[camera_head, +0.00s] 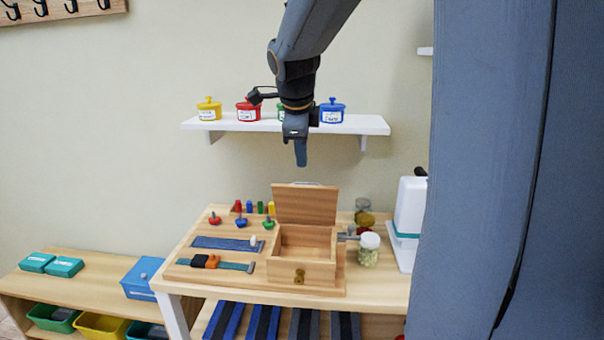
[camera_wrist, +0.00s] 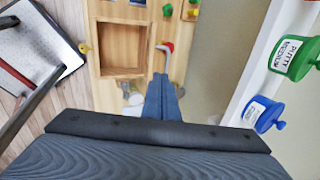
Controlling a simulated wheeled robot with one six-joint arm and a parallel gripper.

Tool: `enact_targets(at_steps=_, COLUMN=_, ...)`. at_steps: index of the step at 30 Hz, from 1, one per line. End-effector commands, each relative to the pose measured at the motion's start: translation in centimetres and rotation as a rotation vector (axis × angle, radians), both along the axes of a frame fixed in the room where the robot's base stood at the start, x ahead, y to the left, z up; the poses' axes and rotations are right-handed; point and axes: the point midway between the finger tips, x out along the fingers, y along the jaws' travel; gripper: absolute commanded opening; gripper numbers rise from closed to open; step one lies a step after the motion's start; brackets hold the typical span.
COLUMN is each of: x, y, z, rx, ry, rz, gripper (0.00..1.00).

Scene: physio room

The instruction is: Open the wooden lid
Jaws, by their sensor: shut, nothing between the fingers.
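The wooden lid (camera_head: 305,205) stands raised at the back of the wooden box (camera_head: 303,273) on the table, tilted up and away from the opening. The box's open inside shows in both views, and it looks empty in the wrist view (camera_wrist: 121,72). A brass latch (camera_head: 299,276) is on the box's front. My gripper (camera_head: 301,155) is shut and empty, pointing down above the raised lid and apart from it. Its blue-grey fingers also show together in the wrist view (camera_wrist: 162,98).
A wall shelf (camera_head: 240,124) with yellow, red, green and blue lidded pots is behind my gripper. A clear jar (camera_head: 369,250) stands right of the box. A strap board (camera_head: 225,243) and coloured pegs lie left. A white device (camera_head: 408,215) stands further right.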

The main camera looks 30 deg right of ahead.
Motion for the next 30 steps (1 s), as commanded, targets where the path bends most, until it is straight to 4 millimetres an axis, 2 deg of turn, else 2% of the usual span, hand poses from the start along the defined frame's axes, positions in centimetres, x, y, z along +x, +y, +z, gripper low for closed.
enact_targets(at_steps=16, x=2.8, y=-2.0, z=-7.3, rx=0.002, ry=0.004, rz=0.001, gripper=0.0)
enact_targets(at_steps=22, x=3.3, y=-2.3, z=-8.5, rx=0.0, ry=0.002, rz=0.002, gripper=0.0)
enact_targets(at_steps=30, x=3.3, y=-2.3, z=-8.6, rx=0.001, ry=0.001, rz=0.002, gripper=0.0)
